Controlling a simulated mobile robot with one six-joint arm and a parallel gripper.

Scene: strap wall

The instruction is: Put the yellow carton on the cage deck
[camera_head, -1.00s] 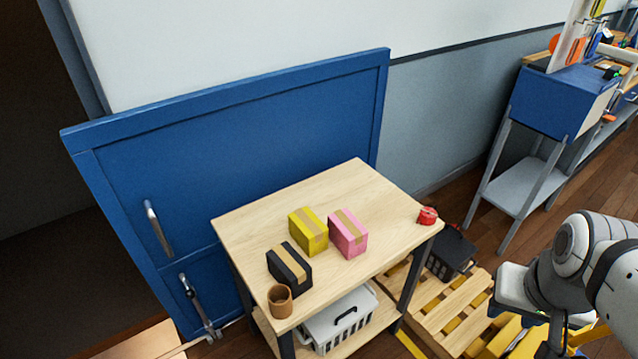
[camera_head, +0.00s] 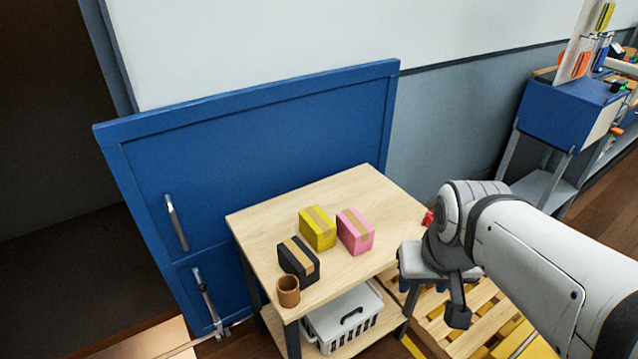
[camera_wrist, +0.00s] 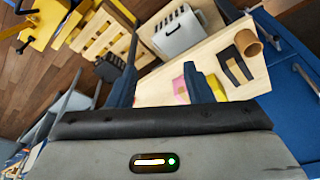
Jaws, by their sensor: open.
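The yellow carton (camera_head: 318,229), with a tan tape band, stands on the light wood table (camera_head: 360,190), between a black carton and a pink carton. In the wrist view the yellow carton (camera_wrist: 216,88) is partly hidden behind a finger of my gripper. My gripper (camera_head: 436,296) is open and empty, beyond the table's right side in the head view and apart from the carton. In the wrist view my gripper (camera_wrist: 160,84) has its two fingers spread wide. I cannot identify a cage deck in either view.
A pink carton (camera_head: 356,232) stands close to the yellow one's right; a black carton (camera_head: 298,260) and brown cup (camera_head: 288,291) stand in front. A white basket (camera_head: 342,322) is on the lower shelf. A blue panel (camera_head: 250,160) rises behind. A wooden pallet (camera_head: 480,325) lies at right.

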